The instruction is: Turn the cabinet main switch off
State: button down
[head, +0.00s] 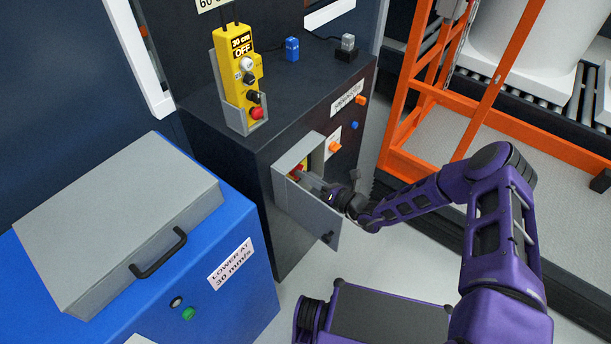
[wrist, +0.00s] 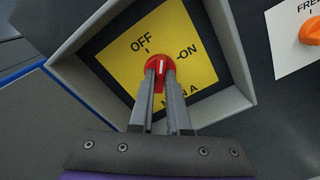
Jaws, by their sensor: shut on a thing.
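The main switch is a red rotary knob (wrist: 160,84) with a white line, on a yellow plate (wrist: 196,32) marked OFF and ON. The plate sits inside a grey recessed box. In the wrist view my gripper (wrist: 161,68) is shut on the knob, one finger on each side. The white line points nearly straight up, between the OFF and ON marks. In the head view my gripper (head: 310,180) reaches into the box on the dark cabinet (head: 230,158). The red knob (head: 297,171) is partly hidden there.
The box's grey door (head: 305,213) hangs open beside my gripper. An orange knob (head: 334,147) is right of the box. A yellow pendant reading 30 cm OFF (head: 237,75) stands on the cabinet. A blue cabinet (head: 235,295) is at left; an orange frame (head: 405,85) is at right.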

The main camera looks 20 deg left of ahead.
jog(key=n, duration=0.4)
jog(key=shift+n+p, duration=0.45)
jog(key=shift+n, duration=1.25)
jog(key=c, duration=0.9)
grip_release()
jog(key=shift+d, duration=0.1)
jog(key=v, duration=1.7)
jog(key=shift+s+d+p, duration=0.15)
jog(key=shift+p, duration=0.2)
